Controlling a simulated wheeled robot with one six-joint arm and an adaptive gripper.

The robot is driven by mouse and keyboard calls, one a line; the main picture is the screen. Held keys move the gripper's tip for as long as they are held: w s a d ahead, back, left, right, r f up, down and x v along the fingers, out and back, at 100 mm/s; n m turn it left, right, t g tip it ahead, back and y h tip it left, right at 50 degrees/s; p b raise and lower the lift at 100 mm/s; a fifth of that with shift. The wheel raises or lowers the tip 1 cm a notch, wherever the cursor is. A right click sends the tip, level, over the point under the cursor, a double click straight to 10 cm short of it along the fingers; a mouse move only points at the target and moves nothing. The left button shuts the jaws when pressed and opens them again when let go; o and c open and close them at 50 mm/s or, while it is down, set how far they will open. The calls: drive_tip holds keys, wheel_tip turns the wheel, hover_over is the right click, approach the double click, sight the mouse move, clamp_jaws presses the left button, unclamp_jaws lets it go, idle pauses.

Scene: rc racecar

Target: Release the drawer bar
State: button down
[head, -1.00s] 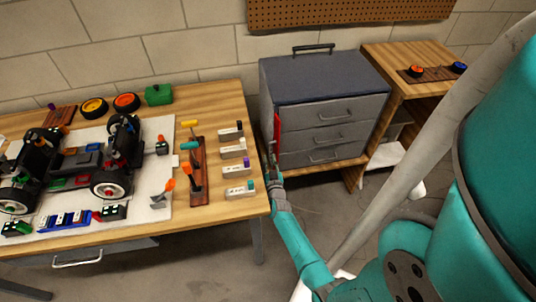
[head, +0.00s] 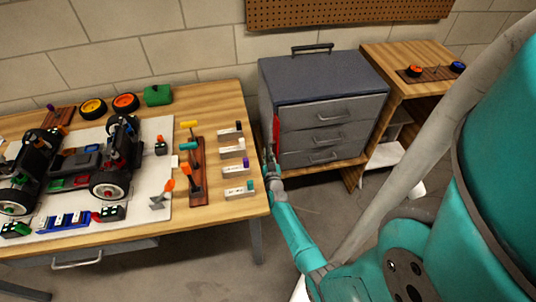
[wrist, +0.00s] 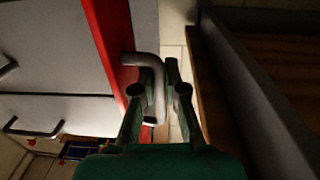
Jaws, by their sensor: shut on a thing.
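The drawer bar (head: 277,131) is a red upright strip at the left front edge of the grey drawer cabinet (head: 322,80). In the wrist view the red bar (wrist: 108,40) runs beside the pale drawer fronts, and a grey bent handle (wrist: 159,98) stands out from it. My gripper (wrist: 160,78) has its two dark green fingers on either side of this handle and is shut on it. In the head view my gripper (head: 269,160) is at the lower part of the bar, small and partly merged with it.
The wooden workbench (head: 228,108) with the racecar (head: 85,160) and tools is close on the left of my gripper. A wooden side table (head: 395,55) stands right of the cabinet. The drawers look shut. Floor is free in front of the cabinet.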

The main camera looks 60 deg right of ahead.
drive_tip(key=shift+w+m+g+h, duration=0.25)
drive_tip(key=shift+m+g+h, duration=0.05)
drive_tip(key=shift+m+g, duration=0.1)
drive_tip(key=shift+g, duration=0.4)
drive_tip(key=c, duration=1.5)
unclamp_jaws()
drive_tip(key=shift+s+n+t, duration=0.25)
drive_tip(key=shift+n+t, duration=0.05)
drive_tip(key=shift+t, duration=0.4)
